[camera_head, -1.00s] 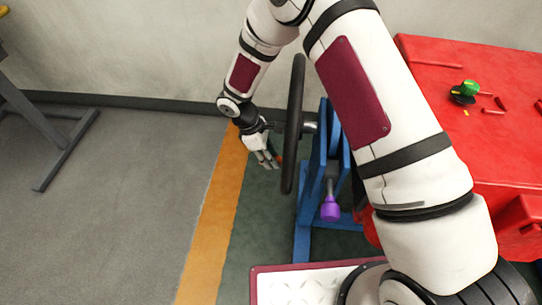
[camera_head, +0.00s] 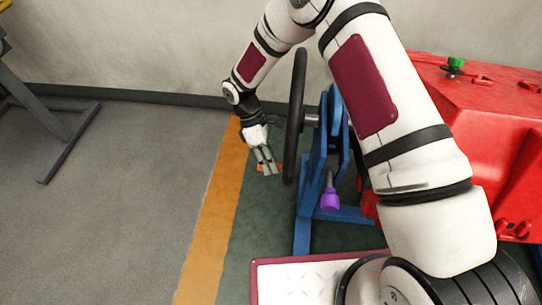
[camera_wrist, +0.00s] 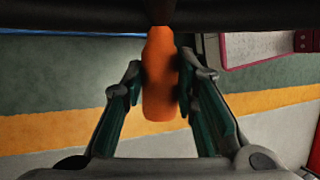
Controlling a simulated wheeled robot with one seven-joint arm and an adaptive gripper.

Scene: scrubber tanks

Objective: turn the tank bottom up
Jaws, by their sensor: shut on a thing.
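The red tank (camera_head: 470,110) is at the right in the head view, tilted in a blue stand (camera_head: 303,235). A green knob (camera_head: 455,64) sits near its upper edge. A black handwheel (camera_head: 295,125), seen nearly edge-on, is joined by a shaft to the stand's left side. My gripper (camera_head: 266,160) is left of the wheel. In the wrist view, my gripper (camera_wrist: 160,78) is shut on the wheel's orange handle (camera_wrist: 159,95), with a finger on each side. The dark wheel rim (camera_wrist: 80,17) crosses the top there. My arm hides part of the tank and stand.
A wall (camera_head: 150,50) runs behind. An orange floor stripe (camera_head: 210,215) lies left of the stand, with open grey floor beyond it. A dark metal frame (camera_head: 60,150) stands at far left.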

